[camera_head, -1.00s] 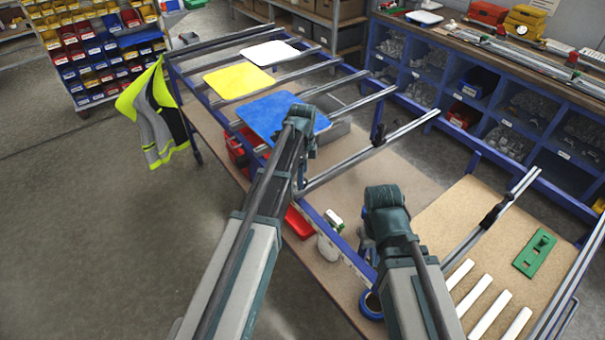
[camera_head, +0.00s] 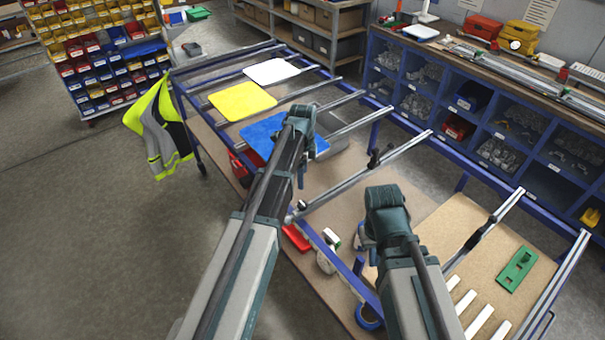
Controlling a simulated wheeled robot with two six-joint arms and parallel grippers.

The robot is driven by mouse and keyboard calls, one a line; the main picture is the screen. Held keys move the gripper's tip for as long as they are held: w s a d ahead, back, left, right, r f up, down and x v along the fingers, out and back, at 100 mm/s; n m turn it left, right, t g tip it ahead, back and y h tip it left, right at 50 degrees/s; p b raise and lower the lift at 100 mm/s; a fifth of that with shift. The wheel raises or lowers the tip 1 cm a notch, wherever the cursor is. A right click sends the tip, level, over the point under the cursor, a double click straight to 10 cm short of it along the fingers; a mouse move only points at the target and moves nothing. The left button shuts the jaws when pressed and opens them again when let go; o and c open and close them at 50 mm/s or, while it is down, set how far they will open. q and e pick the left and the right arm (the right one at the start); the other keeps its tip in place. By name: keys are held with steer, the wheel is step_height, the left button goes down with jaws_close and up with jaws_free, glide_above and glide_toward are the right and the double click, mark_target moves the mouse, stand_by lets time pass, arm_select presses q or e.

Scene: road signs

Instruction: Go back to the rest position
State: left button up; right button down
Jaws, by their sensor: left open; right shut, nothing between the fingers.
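Both of my arms reach in from the bottom edge of the head view, over the near side of a blue-framed table (camera_head: 447,150). My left arm is bent, with its dark teal joint in front of the blue square panel. My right arm is bent over the table's middle. A white panel (camera_head: 272,71), a yellow panel (camera_head: 242,101) and a blue panel (camera_head: 262,131) lie on the rails at the far left.
A green part (camera_head: 517,270) and white strips (camera_head: 483,320) lie on the tan board at right. A blue tape roll (camera_head: 369,317) is near my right arm. A hi-vis vest (camera_head: 158,130) hangs at the table's left. Open floor (camera_head: 90,230) lies at left.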

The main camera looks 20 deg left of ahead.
arm_select(q)
steer(key=shift+s+d+f, duration=0.1)
arm_select(e)
steer(key=shift+f, duration=0.1)
step_height(320, 180, down, 13)
steer(key=b, duration=1.3)
steer(key=shift+f, duration=0.15)
arm_select(q)
steer(key=s+d+f+n, duration=0.4)
steer(key=s, duration=0.4)
steer(key=s+d+f+n, duration=0.4)
steer(key=s, duration=0.3)
steer(key=s+d+f+n+y, duration=0.1)
steer(key=s+d+f+n, duration=0.4)
steer(key=s, duration=0.3)
steer(key=shift+s, duration=0.35)
steer(key=shift+d, duration=0.1)
